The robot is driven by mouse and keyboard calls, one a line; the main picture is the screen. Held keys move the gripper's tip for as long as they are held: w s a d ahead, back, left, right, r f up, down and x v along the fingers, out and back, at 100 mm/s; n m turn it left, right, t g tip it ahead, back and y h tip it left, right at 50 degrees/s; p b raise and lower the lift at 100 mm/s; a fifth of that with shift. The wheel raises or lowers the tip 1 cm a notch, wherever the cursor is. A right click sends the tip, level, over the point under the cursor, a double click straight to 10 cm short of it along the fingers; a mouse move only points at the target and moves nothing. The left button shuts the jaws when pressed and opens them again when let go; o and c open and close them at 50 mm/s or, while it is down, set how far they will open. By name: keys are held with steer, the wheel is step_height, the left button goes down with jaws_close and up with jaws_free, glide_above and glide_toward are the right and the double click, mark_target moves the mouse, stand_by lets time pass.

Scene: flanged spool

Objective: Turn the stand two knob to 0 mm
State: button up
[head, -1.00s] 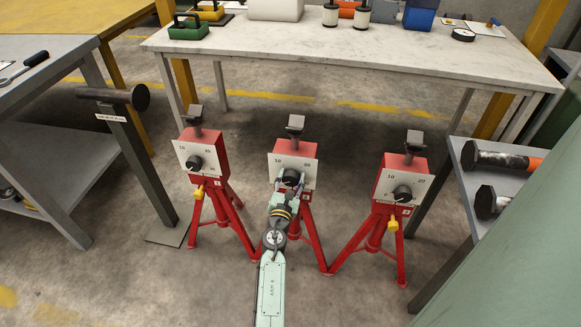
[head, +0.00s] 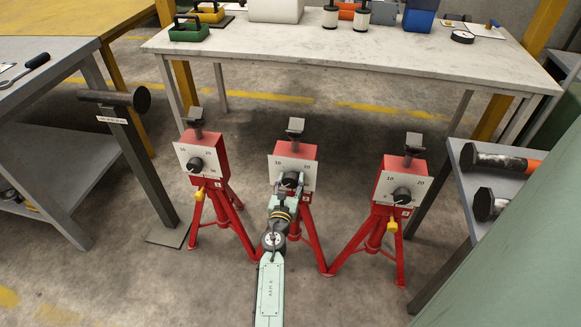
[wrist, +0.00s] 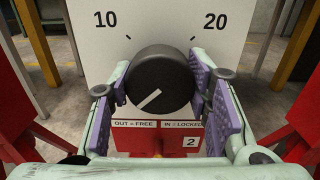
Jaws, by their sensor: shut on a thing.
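The stand two knob (wrist: 160,66) is round and black, on a white dial plate (wrist: 158,22) marked 10 at upper left and 20 at upper right. Its white pointer line points to the lower left; no figure is visible there. My gripper (wrist: 160,80) is shut on the knob, with a purple pad on each side. In the head view, stand two (head: 308,152) is the middle red tripod stand, and my arm reaches its dial from the front, covering part of the knob.
Similar red stands stand left (head: 220,146) and right (head: 394,160), each with a black knob and yellow lever. A pale worktable (head: 340,50) is behind. A grey bench (head: 60,70) is at left, and a shelf with dark cylinders (head: 487,204) is at right.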

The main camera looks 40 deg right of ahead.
steer(key=o, duration=1.2)
steer(key=shift+c, duration=0.2)
steer(key=v, duration=1.2)
